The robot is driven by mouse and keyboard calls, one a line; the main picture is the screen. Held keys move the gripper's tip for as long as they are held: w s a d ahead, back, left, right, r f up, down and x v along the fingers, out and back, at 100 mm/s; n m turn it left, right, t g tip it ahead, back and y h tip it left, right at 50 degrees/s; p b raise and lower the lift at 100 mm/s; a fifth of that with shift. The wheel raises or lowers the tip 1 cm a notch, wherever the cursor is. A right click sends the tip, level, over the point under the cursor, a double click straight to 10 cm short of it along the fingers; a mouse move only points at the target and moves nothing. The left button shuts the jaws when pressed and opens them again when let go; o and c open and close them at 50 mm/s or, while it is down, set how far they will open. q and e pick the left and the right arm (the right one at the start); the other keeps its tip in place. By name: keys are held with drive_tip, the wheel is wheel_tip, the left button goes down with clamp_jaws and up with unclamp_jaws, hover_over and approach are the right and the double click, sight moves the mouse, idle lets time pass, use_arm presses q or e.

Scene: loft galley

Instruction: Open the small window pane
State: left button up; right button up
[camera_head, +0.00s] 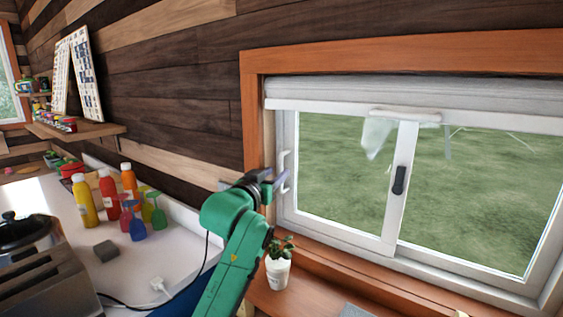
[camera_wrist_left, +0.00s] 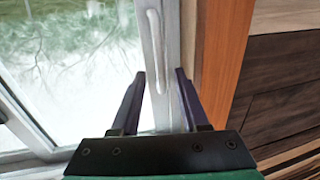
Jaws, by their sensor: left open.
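The small window pane (camera_head: 335,165) is the left part of a white-framed window and looks shut. A white handle (camera_head: 282,170) is on its left edge; it also shows upright in the left wrist view (camera_wrist_left: 156,45). A black latch (camera_head: 399,180) is on the upright between the panes. My left gripper (camera_head: 272,182) is at the left edge of the small pane, by the white handle. In the left wrist view its open fingers (camera_wrist_left: 160,103) stand either side of the white frame edge. Contact cannot be told. My right gripper is not in view.
A potted plant (camera_head: 278,268) stands on the wooden sill right beside my left arm. An orange wooden frame (camera_head: 254,125) borders the window.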

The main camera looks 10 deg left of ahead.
sight(280, 170)
use_arm(q)
drive_tip(key=w, duration=0.2)
drive_tip(key=w+p, duration=0.1)
drive_tip(key=w, duration=0.1)
drive_tip(key=shift+d, duration=0.35)
drive_tip(key=shift+s, duration=0.1)
clamp_jaws()
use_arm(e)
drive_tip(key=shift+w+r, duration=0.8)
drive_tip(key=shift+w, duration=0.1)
